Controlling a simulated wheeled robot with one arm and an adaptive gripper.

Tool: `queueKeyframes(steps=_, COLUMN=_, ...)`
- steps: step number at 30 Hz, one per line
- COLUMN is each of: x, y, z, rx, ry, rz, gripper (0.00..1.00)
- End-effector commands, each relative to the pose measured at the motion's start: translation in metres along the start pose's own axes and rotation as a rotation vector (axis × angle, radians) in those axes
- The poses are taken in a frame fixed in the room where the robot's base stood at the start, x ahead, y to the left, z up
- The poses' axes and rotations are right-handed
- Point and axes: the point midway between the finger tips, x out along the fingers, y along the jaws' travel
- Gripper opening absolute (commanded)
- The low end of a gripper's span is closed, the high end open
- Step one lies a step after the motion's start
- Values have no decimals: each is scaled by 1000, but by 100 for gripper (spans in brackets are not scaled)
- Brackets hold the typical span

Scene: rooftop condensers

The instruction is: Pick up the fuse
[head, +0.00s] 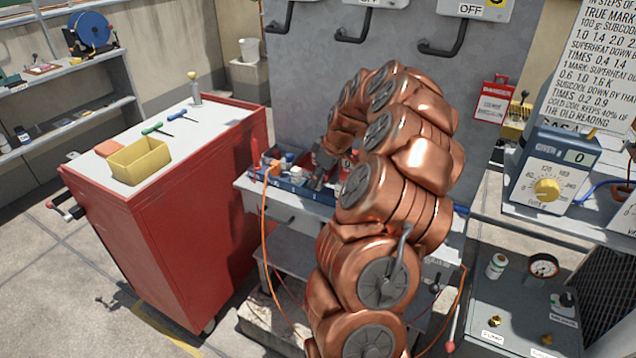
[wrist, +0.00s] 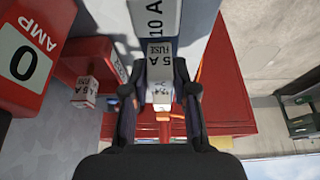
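In the wrist view my gripper (wrist: 160,88) points at a white face marked "5 A FUSE" (wrist: 160,68), with one dark finger on each side of it. The fingers stand apart; I cannot tell whether either touches anything. A smaller white block with print (wrist: 162,90) shows between the fingers. A "10 A" label (wrist: 155,18) lies just beyond. A small white and red block (wrist: 85,92) is to the left. In the head view my gripper (head: 322,168) is at the blue tray (head: 300,186) on the grey bench, partly hidden by my copper arm.
A large red block marked "AMP 0" (wrist: 25,55) is close at the left of the wrist view. In the head view a red cabinet (head: 190,230) carries a yellow bin (head: 140,160). A meter with a yellow knob (head: 547,188) stands right. An orange cable (head: 263,235) hangs before the bench.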

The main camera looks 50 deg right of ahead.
Motion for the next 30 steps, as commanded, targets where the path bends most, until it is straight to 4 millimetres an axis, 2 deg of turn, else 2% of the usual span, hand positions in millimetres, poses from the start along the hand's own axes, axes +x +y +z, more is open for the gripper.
queueKeyframes(steps=1, x=0, y=0, z=0, rx=0, ry=0, rz=0, gripper=19)
queueKeyframes(steps=6, x=0, y=0, z=0, rx=0, ry=0, rz=0, gripper=1)
queueKeyframes(steps=7, x=0, y=0, z=0, rx=0, ry=0, rz=0, gripper=0)
queueKeyframes(steps=17, x=-2, y=0, z=-1, rx=0, ry=0, rz=0, gripper=0)
queueKeyframes(steps=30, x=-34, y=-1, z=-12, rx=1, ry=1, rz=0, gripper=0)
